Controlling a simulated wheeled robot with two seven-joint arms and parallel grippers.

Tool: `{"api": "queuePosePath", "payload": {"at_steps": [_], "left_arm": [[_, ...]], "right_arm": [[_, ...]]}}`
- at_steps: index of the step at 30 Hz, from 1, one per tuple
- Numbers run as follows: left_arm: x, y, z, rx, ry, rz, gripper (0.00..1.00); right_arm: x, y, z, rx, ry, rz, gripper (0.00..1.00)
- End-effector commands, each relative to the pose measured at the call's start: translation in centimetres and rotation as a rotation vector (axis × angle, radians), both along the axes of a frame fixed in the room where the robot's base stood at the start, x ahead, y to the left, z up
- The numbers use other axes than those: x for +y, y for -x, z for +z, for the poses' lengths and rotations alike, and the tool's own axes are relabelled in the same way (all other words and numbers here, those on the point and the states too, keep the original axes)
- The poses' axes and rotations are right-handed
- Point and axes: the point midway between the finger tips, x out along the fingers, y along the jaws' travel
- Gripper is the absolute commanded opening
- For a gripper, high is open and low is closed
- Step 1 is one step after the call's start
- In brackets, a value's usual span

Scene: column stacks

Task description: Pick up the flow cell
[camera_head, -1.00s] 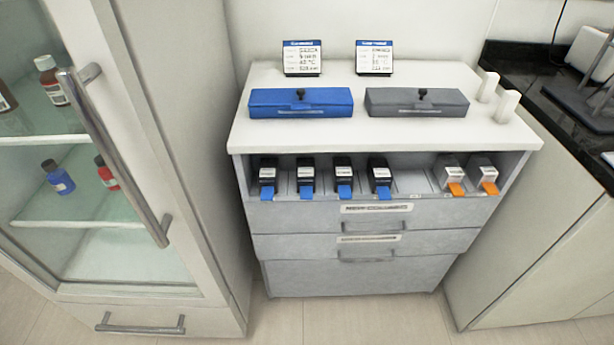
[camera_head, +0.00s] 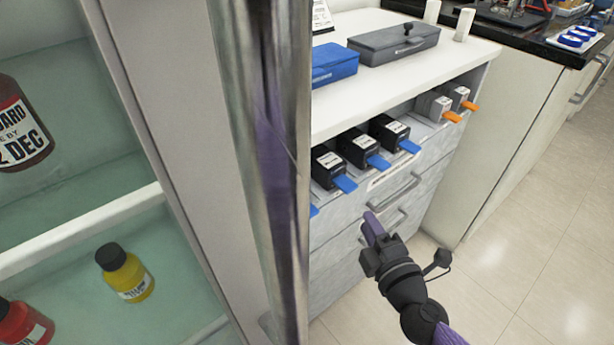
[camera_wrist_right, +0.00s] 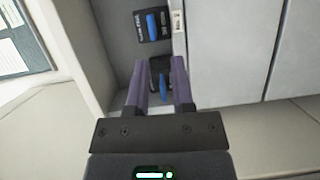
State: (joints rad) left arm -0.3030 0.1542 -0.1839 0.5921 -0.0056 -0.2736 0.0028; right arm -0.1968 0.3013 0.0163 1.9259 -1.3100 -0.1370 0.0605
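No label that I can read says which piece is the flow cell. Black cartridges with blue tabs (camera_head: 360,147) stand in a row in the open bay of the grey drawer unit. Two pale cartridges with orange tabs (camera_head: 433,106) stand farther along the row. My right gripper (camera_head: 371,222) is in front of the drawers, below the blue tabs. In the right wrist view its two purple fingers (camera_wrist_right: 159,98) are apart. A black cartridge with a blue tab (camera_wrist_right: 163,86) shows in the gap beyond them; I cannot tell if they touch it. My left gripper is not in view.
A large metal handle (camera_head: 262,150) crosses the near view and hides part of the unit. Bottles, one of them yellow (camera_head: 126,274), stand in the glass cabinet at left. A blue box (camera_head: 334,64) and grey box (camera_head: 394,43) lie on top. The floor at right is clear.

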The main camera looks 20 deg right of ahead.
Motion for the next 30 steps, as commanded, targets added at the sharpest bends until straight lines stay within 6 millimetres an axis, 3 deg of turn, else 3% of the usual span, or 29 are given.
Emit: {"api": "queuePosePath", "payload": {"at_steps": [5,18,25,30], "left_arm": [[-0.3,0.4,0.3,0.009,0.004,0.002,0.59],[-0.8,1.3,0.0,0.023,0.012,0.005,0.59],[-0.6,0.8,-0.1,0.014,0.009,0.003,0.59],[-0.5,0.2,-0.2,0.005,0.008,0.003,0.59]], "right_arm": [[0.1,-2.4,1.5,-0.045,0.038,0.011,0.29],[-0.2,-9.9,0.7,-0.037,0.034,0.009,0.29],[-0.2,-10.1,0.7,-0.036,0.032,0.009,0.29],[-0.2,-10.1,0.7,-0.035,0.032,0.009,0.0]]}}
